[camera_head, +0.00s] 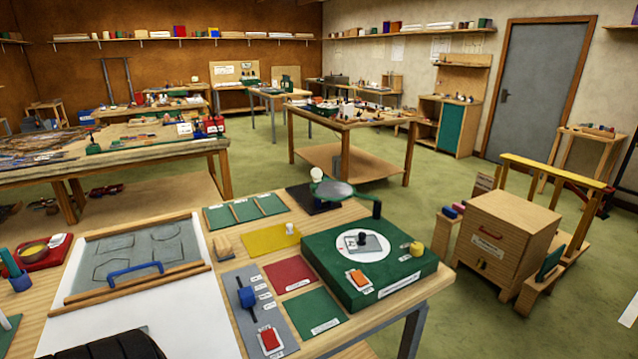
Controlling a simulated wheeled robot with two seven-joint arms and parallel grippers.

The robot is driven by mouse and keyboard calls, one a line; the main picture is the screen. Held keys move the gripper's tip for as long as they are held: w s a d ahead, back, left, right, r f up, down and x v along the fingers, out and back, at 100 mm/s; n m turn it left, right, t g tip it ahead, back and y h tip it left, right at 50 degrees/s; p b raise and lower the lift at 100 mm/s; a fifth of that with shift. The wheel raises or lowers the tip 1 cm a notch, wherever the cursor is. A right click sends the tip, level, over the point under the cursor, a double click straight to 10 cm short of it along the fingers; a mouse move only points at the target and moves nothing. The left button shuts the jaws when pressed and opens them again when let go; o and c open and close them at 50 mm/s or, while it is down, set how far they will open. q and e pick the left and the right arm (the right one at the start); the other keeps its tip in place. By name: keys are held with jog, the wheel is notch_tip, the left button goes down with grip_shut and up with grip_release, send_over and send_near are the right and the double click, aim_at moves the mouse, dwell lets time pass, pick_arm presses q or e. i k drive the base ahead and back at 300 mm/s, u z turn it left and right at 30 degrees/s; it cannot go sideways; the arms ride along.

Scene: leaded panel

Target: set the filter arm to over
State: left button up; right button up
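The filter arm (353,193) is a dark green arm with a round grey glass disc at its left end. The disc lies to the left of the post, past the box's back edge, apart from the white round plate (364,243) on the box top. A small dark block (361,239) is on that plate. A white ball (317,174) shows at the disc's far edge. Neither of my grippers can be made out in the view.
The box has an orange switch (358,279) and a yellow knob (417,248). Left of it are coloured pads and a grey panel (259,313) with a blue slider and red switch. A drawing board (135,255) lies further left. A wooden cabinet (505,240) stands right of the bench.

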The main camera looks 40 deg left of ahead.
aim_at(334, 190)
jog(key=i, duration=0.85)
jog(key=u, duration=1.75)
